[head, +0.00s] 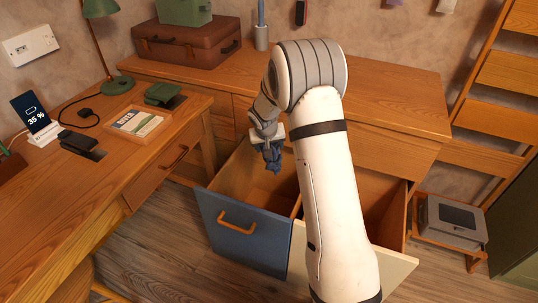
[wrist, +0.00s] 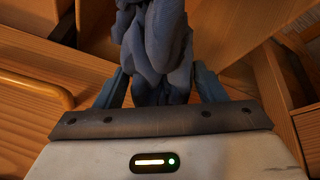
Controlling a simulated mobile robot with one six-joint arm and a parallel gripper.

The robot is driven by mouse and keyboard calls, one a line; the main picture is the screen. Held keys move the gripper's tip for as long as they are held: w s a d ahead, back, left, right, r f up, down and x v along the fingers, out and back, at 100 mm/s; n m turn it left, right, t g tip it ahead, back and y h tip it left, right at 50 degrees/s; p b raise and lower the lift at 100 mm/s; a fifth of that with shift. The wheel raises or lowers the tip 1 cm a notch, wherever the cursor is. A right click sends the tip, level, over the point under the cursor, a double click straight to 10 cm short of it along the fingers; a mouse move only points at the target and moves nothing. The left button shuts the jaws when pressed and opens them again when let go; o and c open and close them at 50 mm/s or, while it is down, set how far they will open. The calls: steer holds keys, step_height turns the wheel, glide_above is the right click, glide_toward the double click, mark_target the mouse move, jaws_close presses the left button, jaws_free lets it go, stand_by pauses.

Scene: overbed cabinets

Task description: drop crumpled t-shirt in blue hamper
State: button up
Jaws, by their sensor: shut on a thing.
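My gripper (head: 268,147) is shut on the crumpled t-shirt, a bunched blue-grey cloth (head: 272,158). The t-shirt (wrist: 156,45) fills the space between the fingers in the wrist view and reaches past the top edge. The blue hamper (head: 240,236) is a pulled-out, open-topped wooden drawer with a blue front and an orange handle. In the head view the gripper and t-shirt appear over its opening. I cannot tell their exact height above the rim. The inside that shows looks empty; my arm hides part of its right side.
A second pulled-out bin with a cream front (head: 395,268) stands right of the blue one, partly behind my arm. A wooden desk (head: 60,200) stands at left. A wooden cabinet top (head: 395,95) lies behind. A grey printer-like box (head: 452,222) sits at right.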

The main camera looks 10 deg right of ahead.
step_height(320, 180, down, 2)
steer(key=shift+w+f+b, duration=0.15)
steer(key=shift+b, duration=0.5)
steer(key=c, duration=0.6)
steer(key=shift+w+d+f+b, duration=0.1)
steer(key=shift+f+b, duration=1)
steer(key=shift+f, duration=1.1)
steer(key=o, duration=1.3)
steer(key=shift+r, duration=0.1)
steer(key=shift+c, duration=0.2)
steer(key=o, duration=0.5)
steer(key=shift+c, duration=0.2)
steer(key=p+v, duration=0.1)
steer(key=v, duration=0.6)
steer(key=shift+s+r+p, duration=0.25)
steer(key=shift+r+p, duration=0.05)
steer(key=shift+p, duration=0.1)
